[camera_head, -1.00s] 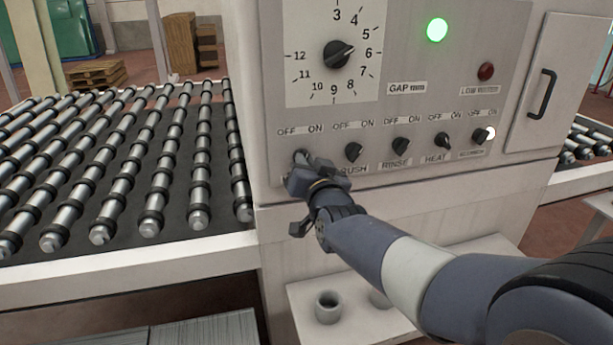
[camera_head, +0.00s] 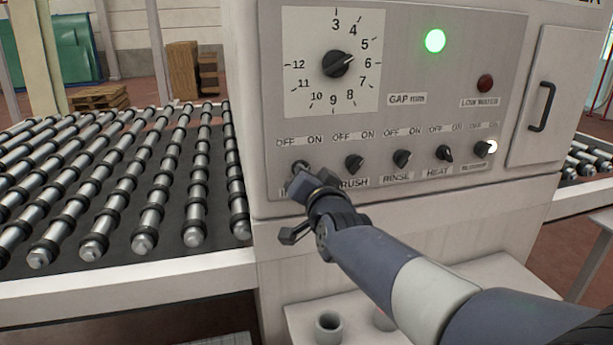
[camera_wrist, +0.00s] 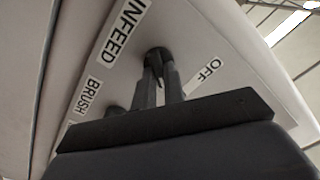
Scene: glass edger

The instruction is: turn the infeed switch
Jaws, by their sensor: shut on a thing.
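The infeed switch is a black rotary knob on the machine's grey front panel, at the left end of a row of knobs. In the head view my gripper (camera_head: 300,180) covers most of it, and only its top edge shows under the OFF and ON labels. In the wrist view the infeed switch (camera_wrist: 157,56) sits between the INFEED label (camera_wrist: 124,33) and the OFF label (camera_wrist: 208,69). My gripper (camera_wrist: 158,76) has its two fingers shut on the knob, one on each side. The exact angle of its pointer is hard to tell.
Above are a gap dial (camera_head: 337,64), a green lamp (camera_head: 435,41) and a red lamp (camera_head: 485,83). A roller conveyor (camera_head: 120,200) lies left.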

